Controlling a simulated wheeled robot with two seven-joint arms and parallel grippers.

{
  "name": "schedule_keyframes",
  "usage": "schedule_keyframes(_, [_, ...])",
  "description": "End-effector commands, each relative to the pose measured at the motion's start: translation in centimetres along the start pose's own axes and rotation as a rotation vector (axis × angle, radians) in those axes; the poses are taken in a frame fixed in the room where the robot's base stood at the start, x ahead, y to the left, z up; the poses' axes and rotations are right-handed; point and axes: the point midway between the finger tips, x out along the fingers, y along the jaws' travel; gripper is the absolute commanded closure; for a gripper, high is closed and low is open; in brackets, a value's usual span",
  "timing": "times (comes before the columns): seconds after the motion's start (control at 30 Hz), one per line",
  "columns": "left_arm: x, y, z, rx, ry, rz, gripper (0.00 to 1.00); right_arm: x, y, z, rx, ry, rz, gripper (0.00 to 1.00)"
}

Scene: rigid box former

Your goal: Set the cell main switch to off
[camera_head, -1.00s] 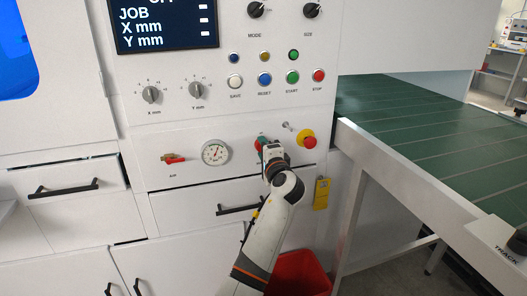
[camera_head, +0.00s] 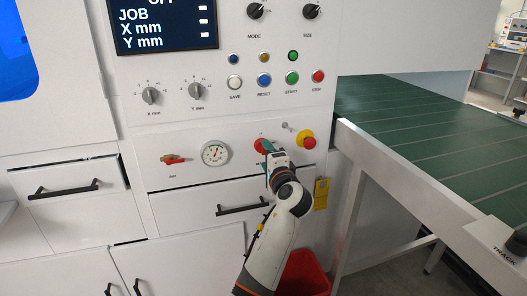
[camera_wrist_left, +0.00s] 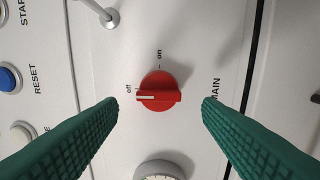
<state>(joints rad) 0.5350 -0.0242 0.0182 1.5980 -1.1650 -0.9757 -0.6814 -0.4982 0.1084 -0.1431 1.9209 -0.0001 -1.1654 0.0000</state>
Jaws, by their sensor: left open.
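The main switch is a red rotary knob (camera_wrist_left: 158,92) on the white panel, marked "MAIN", "on" and "off". In the left wrist view its white pointer line lies toward the "off" label. In the head view the red knob (camera_head: 262,146) is partly hidden by my gripper. My left gripper (camera_head: 269,155) is open and empty, just in front of and below the knob. In the wrist view its two green fingers stand on either side of the knob, apart from it. My right gripper is not in view.
A red and yellow stop button (camera_head: 309,142) and a small metal toggle (camera_head: 286,126) are close to the right of the switch. A gauge (camera_head: 215,153) is to its left. A drawer handle (camera_head: 243,209) is below. A green conveyor (camera_head: 420,125) is at right.

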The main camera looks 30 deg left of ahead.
Motion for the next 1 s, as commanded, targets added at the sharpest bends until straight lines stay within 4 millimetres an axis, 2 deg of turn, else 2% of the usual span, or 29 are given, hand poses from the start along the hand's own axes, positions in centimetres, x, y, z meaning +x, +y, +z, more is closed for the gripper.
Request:
schedule_keyframes(0.03, [-1.3, 0.0, 0.0, -0.002, -0.003, -0.003, 0.4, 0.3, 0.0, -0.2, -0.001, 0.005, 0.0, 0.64])
schedule_keyframes(0.2, [-4.8, -0.1, 0.0, 0.0, -0.003, -0.003, 0.4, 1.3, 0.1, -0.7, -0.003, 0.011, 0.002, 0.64])
schedule_keyframes(0.4, [-7.4, -0.1, 0.0, 0.0, -0.001, -0.002, 0.4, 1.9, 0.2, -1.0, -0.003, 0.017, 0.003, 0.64])
schedule_keyframes(0.57, [-8.1, -0.1, 0.0, -0.001, 0.0, -0.002, 0.4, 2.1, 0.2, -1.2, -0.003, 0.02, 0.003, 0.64])
schedule_keyframes(1.0, [-8.1, -0.1, 0.0, 0.0, 0.0, -0.001, 0.4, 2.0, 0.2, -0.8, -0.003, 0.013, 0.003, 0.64])
